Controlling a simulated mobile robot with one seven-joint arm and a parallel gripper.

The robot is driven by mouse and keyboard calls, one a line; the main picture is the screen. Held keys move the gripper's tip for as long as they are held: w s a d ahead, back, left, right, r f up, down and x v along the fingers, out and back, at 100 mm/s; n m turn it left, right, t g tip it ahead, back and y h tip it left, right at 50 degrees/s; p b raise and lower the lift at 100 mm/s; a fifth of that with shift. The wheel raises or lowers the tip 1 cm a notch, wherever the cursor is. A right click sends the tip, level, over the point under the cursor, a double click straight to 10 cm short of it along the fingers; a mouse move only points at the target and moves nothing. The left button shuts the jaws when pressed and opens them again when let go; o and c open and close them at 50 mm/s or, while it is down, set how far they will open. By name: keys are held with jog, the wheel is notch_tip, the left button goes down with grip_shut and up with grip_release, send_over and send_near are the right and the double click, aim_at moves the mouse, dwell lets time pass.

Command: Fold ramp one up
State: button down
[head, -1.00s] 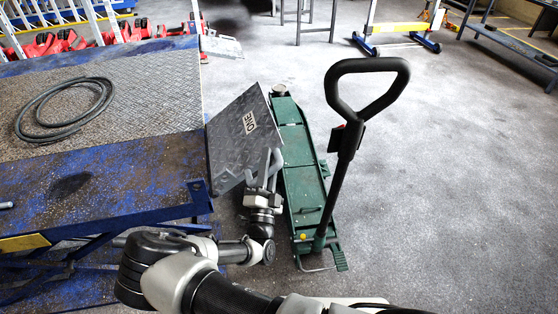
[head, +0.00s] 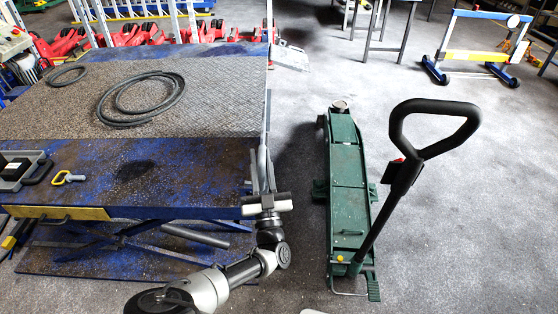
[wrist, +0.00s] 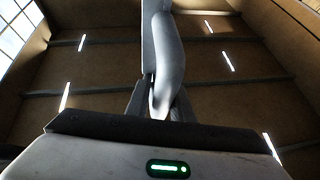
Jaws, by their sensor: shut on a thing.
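Ramp one (head: 268,112) stands at the right edge of the blue lift platform (head: 185,160). I see it nearly edge-on as a thin dark strip, about upright, so its face and label are hidden. My gripper (head: 262,165) is at the ramp's near end, pointing up, with its fingers along the ramp edge. In the wrist view my gripper (wrist: 160,95) points up with its fingers close together on a narrow grey edge, which looks like the ramp (wrist: 148,40). The exact contact is hard to make out.
A green trolley jack (head: 348,190) with a black loop handle (head: 435,110) stands to the right. Black hose coils (head: 140,100), a yellow-handled tool (head: 68,177) and a grey case (head: 18,170) lie on the platform. Grey floor between platform and jack is clear.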

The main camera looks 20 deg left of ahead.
jog(key=shift+s+a+r+n+g+y, duration=0.1)
jog(key=shift+s+a+n+g+y, duration=0.15)
jog(key=shift+a+n, duration=0.3)
jog(key=shift+s+a+r+n+g+y, duration=0.1)
jog(key=shift+a+n+g+y, duration=0.05)
jog(key=shift+a+n+y, duration=0.3)
jog(key=shift+s+a+n+g+y, duration=0.15)
jog(key=shift+a+n+g+y, duration=0.05)
jog(key=shift+a+n, duration=0.35)
jog(key=shift+a, duration=0.2)
jog(key=c, duration=1.6)
grip_release()
jog(key=shift+s+a, duration=0.1)
jog(key=shift+c, duration=0.2)
jog(key=shift+f, duration=0.1)
jog(key=v, duration=1.7)
jog(key=shift+d, duration=0.25)
jog(key=shift+f, duration=0.15)
